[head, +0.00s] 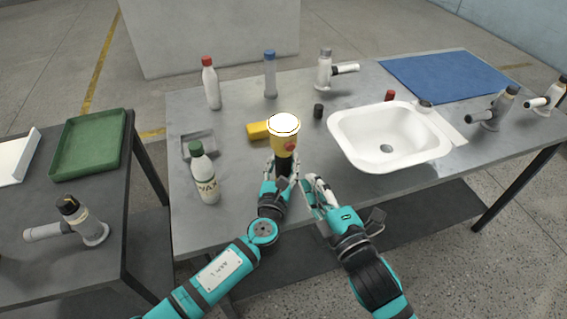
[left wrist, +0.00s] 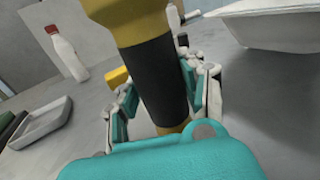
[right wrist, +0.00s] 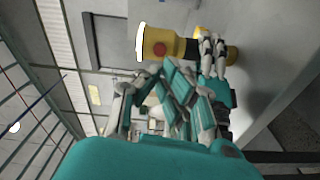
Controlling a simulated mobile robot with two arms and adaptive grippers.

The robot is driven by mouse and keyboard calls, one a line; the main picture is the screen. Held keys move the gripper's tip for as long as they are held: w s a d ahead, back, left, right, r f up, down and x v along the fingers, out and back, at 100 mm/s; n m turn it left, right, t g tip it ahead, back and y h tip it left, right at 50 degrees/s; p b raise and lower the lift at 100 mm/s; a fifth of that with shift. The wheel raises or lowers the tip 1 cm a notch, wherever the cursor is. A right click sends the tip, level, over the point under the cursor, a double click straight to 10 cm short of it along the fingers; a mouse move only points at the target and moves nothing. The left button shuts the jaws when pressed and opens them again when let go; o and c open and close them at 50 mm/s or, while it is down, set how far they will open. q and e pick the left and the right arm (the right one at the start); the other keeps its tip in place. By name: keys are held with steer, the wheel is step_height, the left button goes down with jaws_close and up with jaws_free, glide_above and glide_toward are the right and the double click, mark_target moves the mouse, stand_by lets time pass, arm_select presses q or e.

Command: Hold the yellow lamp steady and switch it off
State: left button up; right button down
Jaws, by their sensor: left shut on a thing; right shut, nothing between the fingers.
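The yellow lamp (head: 284,142) stands upright above the near part of the grey table, its round top glowing white. A red button (head: 291,147) is on its side; it also shows in the right wrist view (right wrist: 159,48). My left gripper (head: 283,169) is shut around the lamp's black grip (left wrist: 155,80), below the yellow head. My right gripper (head: 309,181) is shut and empty, just right of the lamp and below the button, apart from it. In the right wrist view the lamp (right wrist: 175,46) lies beyond my right fingertips.
A grey tray (head: 185,150) and a yellow block (head: 258,130) lie behind. A white basin (head: 350,150) is to the right. Red-capped (head: 211,85) and blue-capped (head: 270,75) bottles stand farther back.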

mark_target(290, 146)
stand_by(0.5)
steer(key=w+a+n+g+y, duration=0.1)
steer(key=w+a+n+y, duration=0.2)
steer(key=w+n+y, duration=0.3)
steer(key=shift+w+a+f+n+y, duration=0.2)
steer(key=shift+w+a+n+y, duration=0.3)
steer(key=shift+y, duration=1.9)
steer(key=shift+s+d, duration=0.1)
steer(key=shift+d, duration=0.05)
